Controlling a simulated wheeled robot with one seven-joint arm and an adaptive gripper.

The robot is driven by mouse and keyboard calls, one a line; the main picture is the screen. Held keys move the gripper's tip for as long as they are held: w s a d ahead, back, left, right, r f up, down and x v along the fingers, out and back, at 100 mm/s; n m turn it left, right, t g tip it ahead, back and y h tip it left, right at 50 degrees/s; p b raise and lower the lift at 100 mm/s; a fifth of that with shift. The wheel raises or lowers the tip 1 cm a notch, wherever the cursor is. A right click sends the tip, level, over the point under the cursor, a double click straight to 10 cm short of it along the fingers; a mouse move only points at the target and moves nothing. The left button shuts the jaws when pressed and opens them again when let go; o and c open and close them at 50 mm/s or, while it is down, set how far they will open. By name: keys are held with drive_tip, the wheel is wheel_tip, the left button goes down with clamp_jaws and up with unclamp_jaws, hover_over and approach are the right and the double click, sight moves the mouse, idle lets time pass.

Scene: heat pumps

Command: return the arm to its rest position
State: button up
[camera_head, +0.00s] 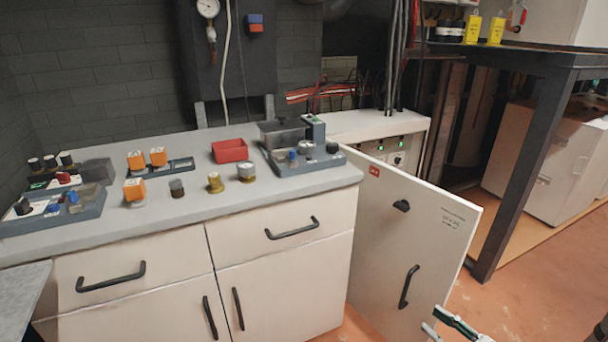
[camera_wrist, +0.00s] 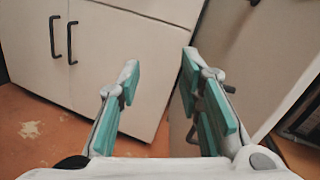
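My gripper (camera_wrist: 160,80) is open and empty in the wrist view, its two green-padded fingers apart. It hangs low in front of the white cabinet (camera_wrist: 120,60). In the head view only part of my gripper (camera_head: 450,325) shows at the bottom edge, in front of the open cabinet door (camera_head: 400,240). The door has a black handle (camera_head: 409,287). I cannot tell from these views whether a finger touches the door.
The worktop (camera_head: 205,205) carries orange blocks, a red bin (camera_head: 230,150) and several small parts. A control panel (camera_head: 395,150) sits behind the open door. A dark shelf frame (camera_head: 520,170) stands at the right. The orange floor (camera_head: 540,280) is clear at the lower right.

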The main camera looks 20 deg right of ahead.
drive_tip(key=w+a+r+n+g+y, duration=0.3)
drive_tip(key=a+r+n+g+y, duration=0.4)
drive_tip(key=r, duration=0.5)
drive_tip(key=s+a+r+n+g+h, duration=0.4)
drive_tip(key=s+a+r+n+g, duration=0.2)
drive_tip(key=a+r+n, duration=0.15)
drive_tip(key=s+a+r+n+g+h, duration=0.3)
drive_tip(key=s+a+r+n+g, duration=0.3)
drive_tip(key=a+r, duration=0.3)
drive_tip(key=s+r+n+t+h, duration=0.3)
drive_tip(key=s+r+n+h, duration=0.1)
drive_tip(key=s+n+h, duration=0.4)
wheel_tip(320, 180, up, 19)
drive_tip(key=s+t+p, duration=0.1)
drive_tip(key=t+p, duration=0.2)
drive_tip(key=p, duration=1.4)
drive_tip(key=shift+d+f+t, duration=0.15)
drive_tip(key=shift+d+t, duration=0.15)
drive_tip(key=shift+d, duration=0.05)
drive_tip(key=shift+d+m, duration=0.1)
drive_tip(key=shift+m, duration=0.15)
